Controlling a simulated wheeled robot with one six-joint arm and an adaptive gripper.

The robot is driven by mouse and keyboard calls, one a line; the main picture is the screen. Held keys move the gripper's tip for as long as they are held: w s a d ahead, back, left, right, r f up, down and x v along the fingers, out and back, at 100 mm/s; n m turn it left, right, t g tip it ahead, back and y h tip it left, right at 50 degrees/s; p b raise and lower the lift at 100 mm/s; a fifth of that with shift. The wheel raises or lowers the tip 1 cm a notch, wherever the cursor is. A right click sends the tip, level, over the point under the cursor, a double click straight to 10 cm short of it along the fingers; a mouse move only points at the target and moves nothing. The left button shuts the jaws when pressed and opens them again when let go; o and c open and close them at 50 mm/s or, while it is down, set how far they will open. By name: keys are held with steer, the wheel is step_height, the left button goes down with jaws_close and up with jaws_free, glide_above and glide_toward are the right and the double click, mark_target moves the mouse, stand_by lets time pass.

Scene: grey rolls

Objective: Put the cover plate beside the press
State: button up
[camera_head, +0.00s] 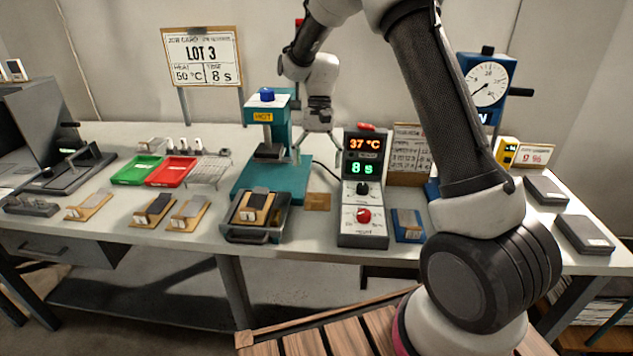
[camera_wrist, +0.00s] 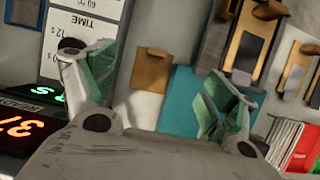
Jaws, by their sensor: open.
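The teal press (camera_head: 268,128), with a blue knob and a HOT label, stands on a teal base near the middle of the bench. A small flat brown plate (camera_head: 317,201) lies on the bench just right of that base. It looks like the cover plate, but I cannot be sure. My gripper (camera_head: 318,135) points down behind and right of the press. Its fingers are apart with nothing between them (camera_wrist: 162,85).
A grey tray (camera_head: 260,236) holding a wooden board with a dark piece sits in front of the press. The control box (camera_head: 364,190), reading 37 °C and 8 s, stands right of the brown plate. Green (camera_head: 137,170) and red (camera_head: 172,171) trays lie left, with several wooden boards.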

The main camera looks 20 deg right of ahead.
steer(key=s+d+r+n+t, duration=0.1)
steer(key=s+d+r+t, duration=0.2)
steer(key=r, duration=0.9)
steer(key=s+d+r+n+t, duration=0.1)
steer(key=s+d+r, duration=0.25)
steer(key=s, duration=0.25)
steer(key=s+d+r+t, duration=0.1)
steer(key=s+d+r, duration=0.2)
steer(key=s+r, duration=0.15)
steer(key=s+d+f+n+t+h, duration=0.1)
steer(key=s+d, duration=0.1)
steer(key=s, duration=0.6)
steer(key=s+d+n+t, duration=0.1)
steer(key=s+d+t, duration=0.1)
steer(key=s, duration=0.6)
steer(key=shift+d+f+n+t+h, duration=0.15)
steer(key=shift+f+n+t+h, duration=0.15)
steer(key=shift+f+h, duration=0.1)
